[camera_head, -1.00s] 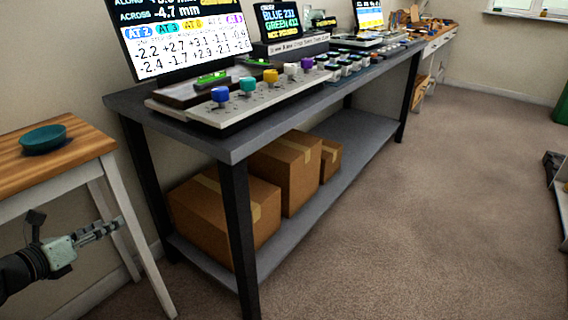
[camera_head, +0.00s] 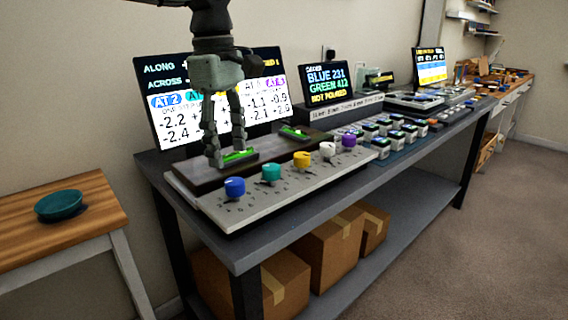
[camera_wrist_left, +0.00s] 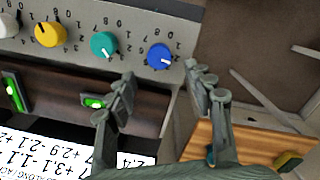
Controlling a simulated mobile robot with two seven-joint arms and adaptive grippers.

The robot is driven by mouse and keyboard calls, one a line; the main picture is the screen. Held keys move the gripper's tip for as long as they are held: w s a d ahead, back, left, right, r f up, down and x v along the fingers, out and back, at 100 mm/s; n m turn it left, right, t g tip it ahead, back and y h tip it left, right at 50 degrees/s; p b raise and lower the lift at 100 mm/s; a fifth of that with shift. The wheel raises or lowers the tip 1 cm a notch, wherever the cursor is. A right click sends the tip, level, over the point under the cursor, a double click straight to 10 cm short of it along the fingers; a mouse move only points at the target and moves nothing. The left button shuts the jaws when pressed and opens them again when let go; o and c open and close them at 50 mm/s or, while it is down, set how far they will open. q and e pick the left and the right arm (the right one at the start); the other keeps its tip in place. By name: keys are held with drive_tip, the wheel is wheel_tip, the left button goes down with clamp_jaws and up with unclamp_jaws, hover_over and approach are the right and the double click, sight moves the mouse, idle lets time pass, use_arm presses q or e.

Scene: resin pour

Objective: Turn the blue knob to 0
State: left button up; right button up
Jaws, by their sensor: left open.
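The blue knob (camera_head: 234,187) is the leftmost in a row of coloured knobs on a pale control panel (camera_head: 243,212). In the left wrist view the blue knob (camera_wrist_left: 160,56) shows a white pointer mark, and the panel's numbers appear upside down. I cannot tell for sure which number it points to. My left gripper (camera_head: 229,155) reaches down from above, over the panel's back left part, behind the blue knob. In the wrist view its open, empty fingers (camera_wrist_left: 162,80) lie to either side, just short of the knob. My right gripper is not in view.
Teal (camera_head: 271,173), yellow (camera_head: 301,160), white and purple knobs stand to the right. A dark strip with green level vials (camera_head: 239,157) lies behind the knobs, before a screen (camera_head: 168,125).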

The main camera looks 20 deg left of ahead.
sight(234, 180)
use_arm(q)
drive_tip(key=shift+w+d+r+y, duration=0.3)
drive_tip(key=shift+w+d+r, duration=0.05)
drive_tip(key=shift+w+r, duration=0.05)
drive_tip(key=f, duration=0.6)
drive_tip(key=shift+s+f, duration=0.2)
drive_tip(key=shift+s, duration=0.15)
drive_tip(key=shift+f, duration=0.5)
drive_tip(key=shift+w, duration=0.1)
drive_tip(key=c, duration=1.2)
drive_tip(key=shift+o, duration=0.2)
